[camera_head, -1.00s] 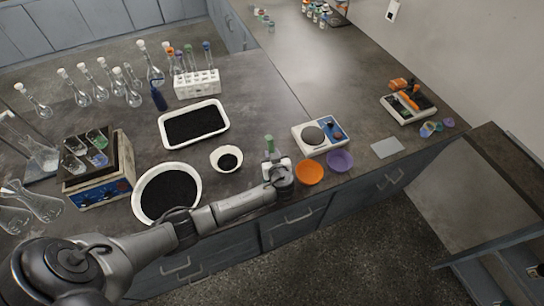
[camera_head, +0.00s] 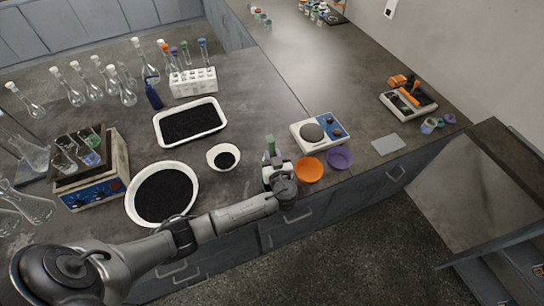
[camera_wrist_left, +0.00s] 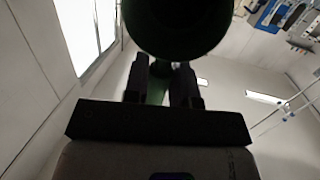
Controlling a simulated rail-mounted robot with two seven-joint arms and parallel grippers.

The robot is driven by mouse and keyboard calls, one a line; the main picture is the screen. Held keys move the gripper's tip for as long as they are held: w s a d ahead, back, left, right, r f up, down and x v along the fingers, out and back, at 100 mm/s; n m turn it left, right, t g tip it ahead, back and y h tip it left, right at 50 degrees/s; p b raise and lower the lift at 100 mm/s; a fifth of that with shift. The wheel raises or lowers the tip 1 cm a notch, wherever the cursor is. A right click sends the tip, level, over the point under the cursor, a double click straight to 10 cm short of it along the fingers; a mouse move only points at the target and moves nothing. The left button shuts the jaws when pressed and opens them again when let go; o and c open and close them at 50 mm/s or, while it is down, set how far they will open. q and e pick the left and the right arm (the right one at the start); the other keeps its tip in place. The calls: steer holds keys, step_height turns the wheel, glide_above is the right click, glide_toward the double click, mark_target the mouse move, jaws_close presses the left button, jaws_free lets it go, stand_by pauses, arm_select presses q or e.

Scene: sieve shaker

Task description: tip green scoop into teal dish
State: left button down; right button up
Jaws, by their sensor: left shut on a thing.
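The green scoop (camera_head: 270,143) is in my left gripper (camera_head: 271,162), above the front part of the bench, left of an orange dish. In the left wrist view, the scoop's dark round bowl (camera_wrist_left: 178,25) fills the top, and its handle (camera_wrist_left: 158,84) sits between the closed fingers (camera_wrist_left: 164,86). I cannot tell from here whether the scoop holds anything. I cannot clearly make out a teal dish; the gripper and wrist may hide it. My right gripper is not in view.
The orange dish (camera_head: 309,170) and a purple dish (camera_head: 340,158) stand right of the gripper. A balance (camera_head: 312,132) is behind them. A small white bowl (camera_head: 216,150), a large white bowl (camera_head: 132,207) and a white tray (camera_head: 224,112) hold black grains. A shaker (camera_head: 98,194) stands left.

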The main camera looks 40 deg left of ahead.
arm_select(q)
steer(key=shift+s+d+f+t+y+b, duration=0.1)
steer(key=shift+d+t+y+b, duration=0.2)
steer(key=shift+b, duration=0.8)
steer(key=shift+s+d+y+b, duration=0.15)
steer(key=shift+y+b, duration=0.15)
steer(key=shift+b, duration=0.15)
steer(key=d+t+y+b, duration=0.1)
steer(key=b, duration=0.2)
steer(key=shift+s, duration=0.15)
steer(key=shift+r, duration=0.2)
steer(key=shift+b, duration=0.3)
